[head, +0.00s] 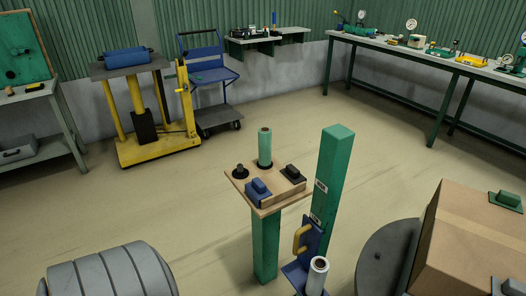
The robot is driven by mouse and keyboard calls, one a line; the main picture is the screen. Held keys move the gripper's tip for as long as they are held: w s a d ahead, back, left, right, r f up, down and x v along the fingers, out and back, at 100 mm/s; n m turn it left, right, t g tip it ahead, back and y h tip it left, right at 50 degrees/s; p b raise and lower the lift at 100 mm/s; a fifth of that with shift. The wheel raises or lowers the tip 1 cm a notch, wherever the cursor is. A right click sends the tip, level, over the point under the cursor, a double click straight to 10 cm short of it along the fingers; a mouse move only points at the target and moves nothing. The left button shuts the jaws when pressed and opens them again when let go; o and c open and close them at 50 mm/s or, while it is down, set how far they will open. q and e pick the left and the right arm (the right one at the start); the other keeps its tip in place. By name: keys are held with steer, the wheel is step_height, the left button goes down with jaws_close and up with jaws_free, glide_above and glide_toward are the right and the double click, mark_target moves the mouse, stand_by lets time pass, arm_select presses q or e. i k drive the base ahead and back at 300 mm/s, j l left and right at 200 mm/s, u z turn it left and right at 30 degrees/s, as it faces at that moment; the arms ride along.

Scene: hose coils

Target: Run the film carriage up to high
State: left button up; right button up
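The film carriage (303,246) is a blue bracket with a yellow handle (301,238), low on the green mast (336,165). A pale film roll (317,275) stands upright on its shelf, near the bottom edge of the view. The mast rises well above the carriage. Two small light labels sit on its side, an upper one (321,186) and a lower one (315,219), both above the shelf; their writing is too small to read. The carriage's lower part runs close to the frame's edge. Neither of my grippers is in view.
A wooden-topped stand (264,208) with a green roll (265,148) and small dark items is just left of the mast. A large cardboard box (470,235) by a grey round plate (385,265) is at right. A grey ribbed shape (112,275) fills the lower left.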

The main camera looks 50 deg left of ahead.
mark_target(307, 239)
steer(key=u, duration=1.1)
